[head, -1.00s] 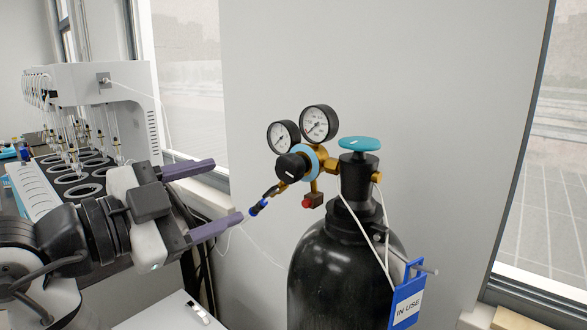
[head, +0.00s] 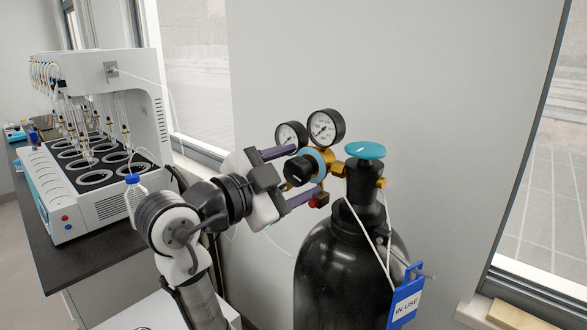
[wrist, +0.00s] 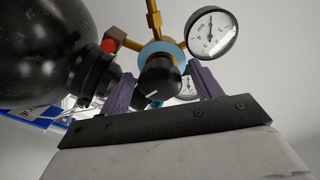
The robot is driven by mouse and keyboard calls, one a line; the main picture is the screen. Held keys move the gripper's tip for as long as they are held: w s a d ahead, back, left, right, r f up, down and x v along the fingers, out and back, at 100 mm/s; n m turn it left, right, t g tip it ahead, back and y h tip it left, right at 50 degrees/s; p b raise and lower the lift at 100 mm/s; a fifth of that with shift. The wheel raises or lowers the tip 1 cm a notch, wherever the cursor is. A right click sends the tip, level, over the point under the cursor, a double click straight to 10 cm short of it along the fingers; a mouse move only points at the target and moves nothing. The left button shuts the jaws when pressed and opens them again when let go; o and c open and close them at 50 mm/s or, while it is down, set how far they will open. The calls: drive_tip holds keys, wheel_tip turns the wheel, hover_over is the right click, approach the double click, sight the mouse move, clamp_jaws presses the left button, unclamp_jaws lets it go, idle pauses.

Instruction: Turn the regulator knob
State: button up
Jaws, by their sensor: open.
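The regulator knob (head: 298,170) is a black round knob with a white mark, in front of a light blue ring on the brass regulator (head: 338,168). It also shows in the wrist view (wrist: 158,82), between the two purple fingers. My gripper (head: 309,171) is open, with one finger above the knob and one below it in the head view. In the wrist view my gripper (wrist: 165,88) has its fingers on either side of the knob, with gaps visible. I cannot tell whether either finger touches it.
Two gauges (head: 326,127) stand above the knob. A turquoise valve wheel (head: 365,150) tops the black cylinder (head: 340,275), which carries a blue "IN USE" tag (head: 406,300). A red-capped part (head: 315,202) sits close to the lower finger. A distiller (head: 95,140) stands on the bench at left.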

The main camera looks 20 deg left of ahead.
drive_tip(key=c, duration=1)
drive_tip(key=shift+o, duration=0.2)
drive_tip(key=shift+n, duration=0.3)
drive_tip(key=n, duration=0.3)
drive_tip(key=shift+n+b, duration=0.3)
drive_tip(key=shift+b, duration=0.1)
drive_tip(key=n, duration=0.5)
drive_tip(key=shift+n+t, duration=0.4)
drive_tip(key=n, duration=0.3)
drive_tip(key=n+p, duration=0.1)
drive_tip(key=n, duration=0.1)
drive_tip(key=shift+d+n+t+y, duration=0.1)
drive_tip(key=shift+n+t+y, duration=0.2)
drive_tip(key=shift+n+y, duration=0.1)
drive_tip(key=n, duration=0.5)
drive_tip(key=shift+y+p, duration=0.3)
drive_tip(key=shift+n, duration=0.4)
